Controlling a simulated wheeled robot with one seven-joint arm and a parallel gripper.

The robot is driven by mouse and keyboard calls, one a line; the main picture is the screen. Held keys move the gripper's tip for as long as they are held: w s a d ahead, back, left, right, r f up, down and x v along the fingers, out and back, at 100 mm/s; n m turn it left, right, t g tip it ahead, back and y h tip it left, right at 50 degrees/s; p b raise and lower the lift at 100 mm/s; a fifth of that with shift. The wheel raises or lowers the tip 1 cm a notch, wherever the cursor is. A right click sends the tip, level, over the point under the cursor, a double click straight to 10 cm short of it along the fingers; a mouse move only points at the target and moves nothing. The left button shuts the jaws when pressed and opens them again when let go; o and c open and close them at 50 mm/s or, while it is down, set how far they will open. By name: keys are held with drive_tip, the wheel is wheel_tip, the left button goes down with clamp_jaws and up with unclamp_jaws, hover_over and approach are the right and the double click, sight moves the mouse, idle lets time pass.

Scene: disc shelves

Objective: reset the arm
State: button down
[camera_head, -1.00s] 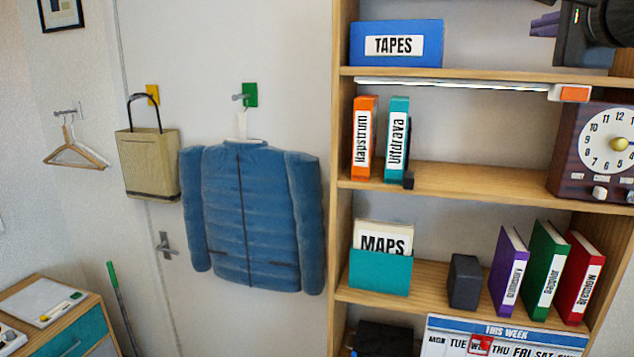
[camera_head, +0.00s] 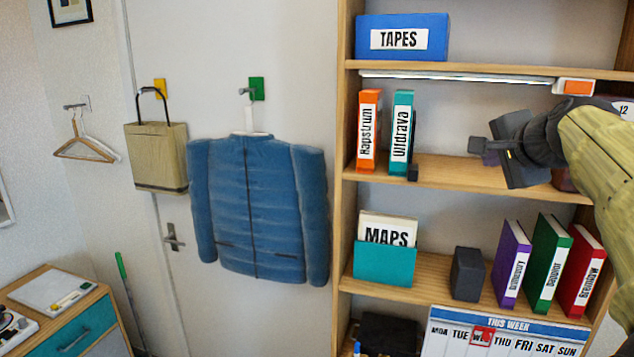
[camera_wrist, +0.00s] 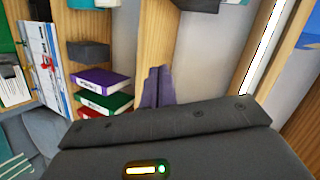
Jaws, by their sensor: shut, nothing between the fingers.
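My gripper (camera_head: 482,151) is in front of the shelf unit's middle shelf, to the right of the teal case, and points left. Its fingers are together with nothing between them. In the wrist view, the purple fingers (camera_wrist: 158,86) show side by side beyond the dark gripper body. My arm reaches in from the right edge and hides most of the clock (camera_head: 623,106).
The shelf unit (camera_head: 347,200) holds a blue TAPES box (camera_head: 402,38), orange (camera_head: 369,130) and teal (camera_head: 400,132) cases, a MAPS holder (camera_head: 385,263), a dark block (camera_head: 467,274) and purple, green and red books (camera_head: 550,262). A blue jacket (camera_head: 258,205) hangs left.

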drive_tip(key=s+a+f+n+g, duration=0.1)
drive_tip(key=a+f+n+g, duration=0.15)
drive_tip(key=f, duration=0.55)
drive_tip(key=s+a+f+n+g+y, duration=0.15)
drive_tip(key=a+f, duration=0.25)
drive_tip(key=f, duration=0.5)
drive_tip(key=s+a+f+n+g+h, duration=0.1)
drive_tip(key=a+f+n+g, duration=0.15)
drive_tip(key=f, duration=0.55)
drive_tip(key=s+a+f+n+g, duration=0.2)
drive_tip(key=s+a+f+n, duration=0.1)
drive_tip(key=s+f, duration=0.5)
drive_tip(key=s+a+f+n+g, duration=0.2)
drive_tip(key=s+a+f+n, duration=0.2)
drive_tip(key=s+f+n, duration=0.2)
wheel_tip(320, 180, down, 3)
drive_tip(key=shift+s+f, duration=0.1)
drive_tip(key=shift+s, duration=0.85)
